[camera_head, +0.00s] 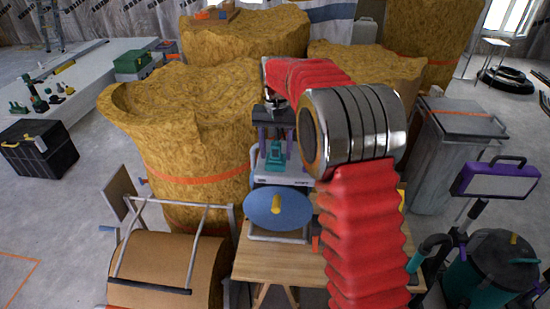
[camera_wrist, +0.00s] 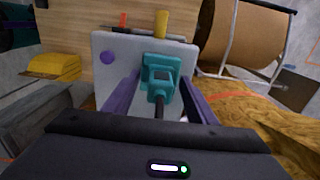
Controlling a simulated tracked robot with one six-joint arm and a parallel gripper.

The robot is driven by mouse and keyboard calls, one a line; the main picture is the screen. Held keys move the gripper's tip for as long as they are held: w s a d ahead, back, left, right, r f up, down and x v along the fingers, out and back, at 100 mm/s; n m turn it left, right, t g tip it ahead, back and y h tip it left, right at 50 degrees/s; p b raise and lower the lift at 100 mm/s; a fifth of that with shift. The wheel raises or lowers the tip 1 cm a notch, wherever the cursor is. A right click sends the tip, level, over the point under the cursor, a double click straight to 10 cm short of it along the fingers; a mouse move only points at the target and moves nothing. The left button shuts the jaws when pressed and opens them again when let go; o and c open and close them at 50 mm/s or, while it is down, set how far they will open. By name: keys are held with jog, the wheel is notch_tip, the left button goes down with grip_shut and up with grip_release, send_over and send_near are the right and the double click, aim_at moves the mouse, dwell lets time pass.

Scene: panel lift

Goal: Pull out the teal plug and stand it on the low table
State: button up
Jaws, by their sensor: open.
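The teal plug (camera_head: 275,157) stands upright on a white panel (camera_head: 295,179) in the middle of the head view. In the wrist view the plug (camera_wrist: 160,72) shows against the white panel (camera_wrist: 105,75), with a dark part below it. My gripper (camera_head: 273,140) is open, with its purple fingers pointing at the panel. In the wrist view the fingers of my gripper (camera_wrist: 157,88) lie on either side of the plug; I cannot tell whether they touch it. A wooden table (camera_head: 280,262) stands at the bottom middle.
A brown drum (camera_head: 165,268) in a metal frame is at lower left. Large rough yellow-brown bales (camera_head: 190,120) stand close behind and left. A grey bin (camera_head: 440,150) stands right.

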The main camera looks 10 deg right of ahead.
aim_at(276, 143)
jog(key=shift+c, duration=0.6)
dwell(0.3)
grip_shut()
dwell(0.5)
jog(key=shift+r, duration=0.2)
jog(key=shift+r, duration=0.7)
jog(key=shift+r, duration=0.35)
jog(key=shift+r, duration=0.35)
jog(key=shift+r, duration=0.7)
jog(key=shift+r, duration=0.35)
